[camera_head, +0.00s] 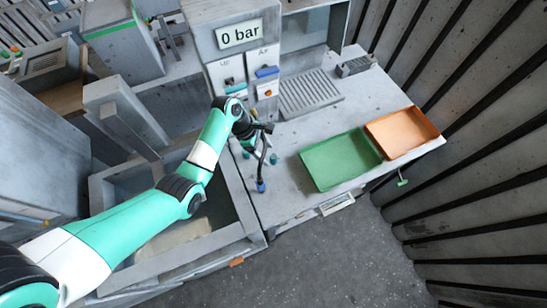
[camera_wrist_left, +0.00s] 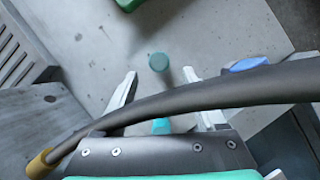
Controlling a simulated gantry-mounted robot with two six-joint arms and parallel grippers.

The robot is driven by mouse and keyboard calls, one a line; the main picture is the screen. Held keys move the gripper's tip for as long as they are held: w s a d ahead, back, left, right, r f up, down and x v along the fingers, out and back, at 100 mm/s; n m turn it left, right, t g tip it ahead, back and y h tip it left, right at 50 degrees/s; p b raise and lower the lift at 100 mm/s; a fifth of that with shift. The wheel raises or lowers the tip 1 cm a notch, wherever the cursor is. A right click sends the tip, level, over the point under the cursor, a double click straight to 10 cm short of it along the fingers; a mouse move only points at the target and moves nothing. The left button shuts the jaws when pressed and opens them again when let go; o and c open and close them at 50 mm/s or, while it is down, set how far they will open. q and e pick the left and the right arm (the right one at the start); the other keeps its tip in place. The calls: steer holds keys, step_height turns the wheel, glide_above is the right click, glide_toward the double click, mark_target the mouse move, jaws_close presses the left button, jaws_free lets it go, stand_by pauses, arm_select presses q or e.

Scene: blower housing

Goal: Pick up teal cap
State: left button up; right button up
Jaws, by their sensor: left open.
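A small teal cap (camera_wrist_left: 158,62) shows in the left wrist view, on the grey worktop just beyond and between my fingertips. A second teal piece (camera_wrist_left: 161,126) shows nearer, partly hidden behind a dark hose. In the head view, small teal pieces (camera_head: 273,158) stand on the worktop beside my gripper; I cannot tell which is which. My left gripper (camera_wrist_left: 160,76) is open, its two pale fingers spread with nothing held. It also shows in the head view (camera_head: 262,143), low over the worktop's left part. My right gripper is not in view.
The dark hose (camera_wrist_left: 215,93) crosses in front of my fingers. A blue piece (camera_head: 261,186) is at the worktop's left edge. A green tray (camera_head: 318,183) and an orange tray (camera_head: 432,138) lie to the right. Behind stands a panel reading "0 bar" (camera_head: 239,34).

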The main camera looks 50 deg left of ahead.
mark_target(273, 156)
arm_select(q)
steer(key=shift+w+d+f+b, duration=0.55)
steer(key=shift+w+d+f, duration=0.2)
steer(key=shift+d+f, duration=0.4)
steer(key=shift+f, duration=0.3)
steer(key=shift+r, duration=0.1)
steer(key=shift+c, duration=0.4)
jaws_close()
